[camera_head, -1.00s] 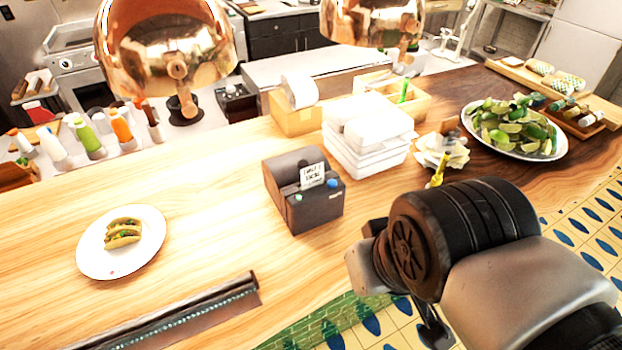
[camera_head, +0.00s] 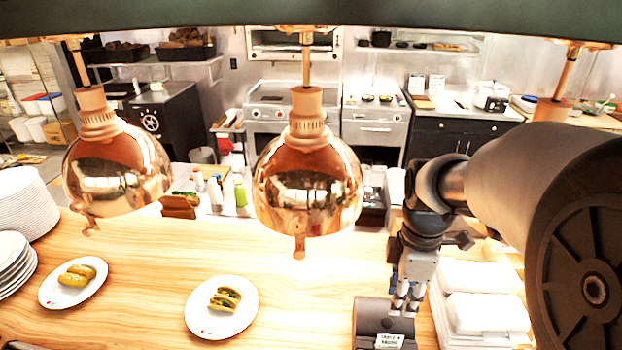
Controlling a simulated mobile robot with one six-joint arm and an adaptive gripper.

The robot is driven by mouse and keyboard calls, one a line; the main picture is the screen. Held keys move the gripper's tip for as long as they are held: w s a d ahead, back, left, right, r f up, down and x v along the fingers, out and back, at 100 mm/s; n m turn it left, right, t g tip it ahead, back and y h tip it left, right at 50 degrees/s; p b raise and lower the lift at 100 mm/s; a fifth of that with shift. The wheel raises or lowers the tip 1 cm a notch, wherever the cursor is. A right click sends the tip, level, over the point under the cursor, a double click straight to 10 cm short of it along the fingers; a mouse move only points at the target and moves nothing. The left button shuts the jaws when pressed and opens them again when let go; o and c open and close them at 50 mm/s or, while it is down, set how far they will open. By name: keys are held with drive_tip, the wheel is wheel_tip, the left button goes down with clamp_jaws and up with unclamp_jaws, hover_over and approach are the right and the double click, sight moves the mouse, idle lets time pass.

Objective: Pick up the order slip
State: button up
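The order slip (camera_head: 389,341) is a small white paper with dark print, standing at the front of the dark ticket printer (camera_head: 368,318) at the bottom edge of the head view. The printer is cut off by the frame. My gripper (camera_head: 406,302) points down at the printer's top right, above and slightly right of the slip in the picture. Its fingers are small here, so their opening and any contact with the printer are unclear. The slip still shows at the printer's front.
White takeout boxes (camera_head: 486,311) stand close right of the printer. Copper heat lamps (camera_head: 307,190) hang over the counter (camera_head: 140,270). A plate of tacos (camera_head: 222,308) lies left of the printer, with bare wood between.

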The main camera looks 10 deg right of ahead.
drive_tip(key=b, duration=0.1)
hover_over(390, 340)
wheel_tip(390, 340, down, 12)
drive_tip(key=shift+n, duration=0.4)
wheel_tip(390, 340, down, 6)
drive_tip(key=shift+w+d+r+b, duration=0.1)
drive_tip(key=shift+w+r+b, duration=0.05)
drive_tip(key=shift+r+b, duration=0.15)
drive_tip(key=shift+c, duration=0.5)
clamp_jaws()
